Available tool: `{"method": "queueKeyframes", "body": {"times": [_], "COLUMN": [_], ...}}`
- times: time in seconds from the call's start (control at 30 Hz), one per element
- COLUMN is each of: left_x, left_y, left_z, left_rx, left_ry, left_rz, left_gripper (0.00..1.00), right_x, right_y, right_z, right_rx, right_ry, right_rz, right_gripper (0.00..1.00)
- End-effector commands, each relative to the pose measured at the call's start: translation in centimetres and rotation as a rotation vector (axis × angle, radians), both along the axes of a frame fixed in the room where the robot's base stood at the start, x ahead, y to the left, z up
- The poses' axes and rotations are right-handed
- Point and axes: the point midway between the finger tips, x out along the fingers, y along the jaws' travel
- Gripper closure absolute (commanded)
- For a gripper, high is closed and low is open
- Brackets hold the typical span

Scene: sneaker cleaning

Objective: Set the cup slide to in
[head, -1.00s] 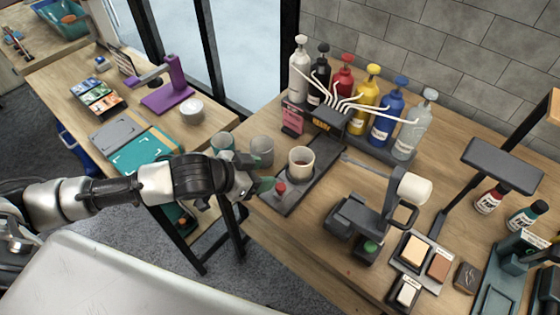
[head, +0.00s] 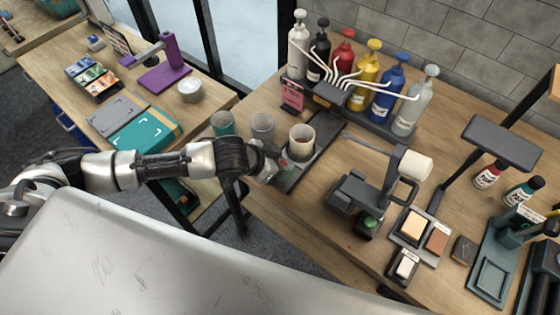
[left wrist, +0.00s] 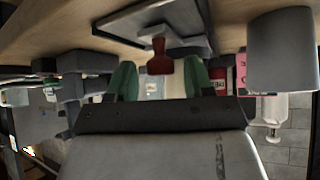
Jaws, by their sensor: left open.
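The cup slide (head: 322,150) is a dark rail on the table that runs from its front edge towards the pump bottles. A white cup with reddish contents (head: 301,140) stands upright on it. A red knob (head: 283,162) is at the slide's near end, partly hidden by my gripper. My left gripper (head: 279,168) is at this near end. In the left wrist view, which looks upside down, the red knob (left wrist: 159,56) is between and slightly beyond the two green fingertips (left wrist: 160,78), with gaps on both sides. The gripper is open. My right gripper is not in view.
A grey cup (head: 262,127) and a teal cup (head: 222,123) stand left of the slide. Several pump bottles (head: 383,95) with white spouts line the back. A dark stand with a white roller (head: 415,165) is to the right. Bare tabletop (head: 290,222) lies in front.

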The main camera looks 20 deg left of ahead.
Motion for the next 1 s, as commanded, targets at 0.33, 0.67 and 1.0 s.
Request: {"method": "queueKeyframes", "body": {"times": [0.33, 0.67, 1.0], "left_x": [0.1, 0.1, 3.7], "left_y": [-0.1, -0.1, -1.4], "left_z": [-0.1, -0.1, 0.0], "left_rx": [-0.001, -0.001, -0.003], "left_ry": [-0.001, 0.0, -0.003], "left_rz": [0.0, 0.001, 0.004], "left_gripper": [0.56, 1.0, 1.0], "right_x": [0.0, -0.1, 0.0], "right_y": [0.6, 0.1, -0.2], "right_z": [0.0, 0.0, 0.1], "right_rx": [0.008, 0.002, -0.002], "right_ry": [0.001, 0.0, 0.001], "right_rz": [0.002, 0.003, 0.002], "right_gripper": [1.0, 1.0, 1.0]}}
